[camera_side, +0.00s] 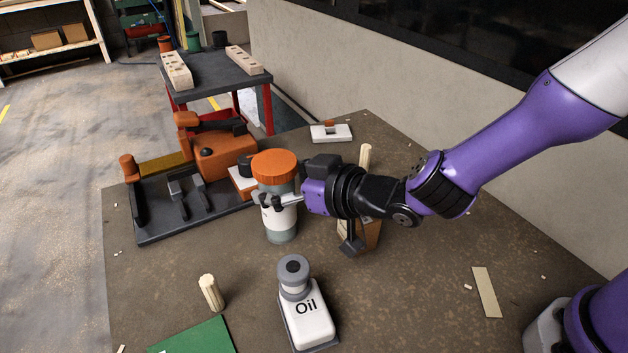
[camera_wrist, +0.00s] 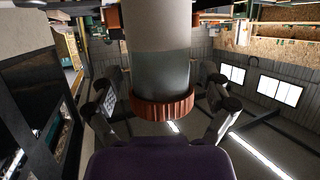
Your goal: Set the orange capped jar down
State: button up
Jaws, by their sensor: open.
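The orange capped jar (camera_side: 281,222) stands upright on the brown table, its base appearing to rest on the surface. It has a ribbed orange cap, a pale label and grey glass above and below. My gripper (camera_side: 272,201) reaches in from the right at the jar's upper body, just below the cap. Its fingers are open on either side of the jar. In the wrist view the jar (camera_wrist: 160,68) appears upside down between the spread fingers (camera_wrist: 162,92), with gaps visible beside it. Part of the jar's label is hidden by a finger in the side view.
A black tray (camera_side: 165,232) with an orange machine (camera_side: 222,157) sits close behind and left of the jar. A white oil bottle (camera_side: 308,322) stands in front. A wooden block (camera_side: 372,236) is under my wrist. A wooden peg (camera_side: 211,292) stands front left. The right side of the table is mostly clear.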

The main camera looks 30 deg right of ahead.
jog(key=v, duration=0.5)
jog(key=shift+s+d+r, duration=0.1)
jog(key=shift+s, duration=0.2)
jog(key=shift+s+d+r, duration=0.1)
jog(key=shift+s+d, duration=0.05)
jog(key=shift+d, duration=0.15)
jog(key=d+m+h, duration=0.1)
jog(key=d, duration=0.2)
jog(key=d+r+m+h, duration=0.1)
jog(key=d, duration=0.1)
jog(key=d+r+m+g+h, duration=0.1)
jog(key=d, duration=0.2)
jog(key=shift+w+d+r+h, duration=0.2)
jog(key=shift+d+r+h, duration=0.05)
jog(key=shift+d+h, duration=0.1)
jog(key=s+d+r+m+g+h, duration=0.1)
jog(key=s+d+r+g, duration=0.2)
jog(key=s+d+g, duration=0.3)
jog(key=s+d, duration=0.5)
jog(key=s, duration=0.3)
jog(key=shift+m+h, duration=0.3)
jog(key=shift+h, duration=0.05)
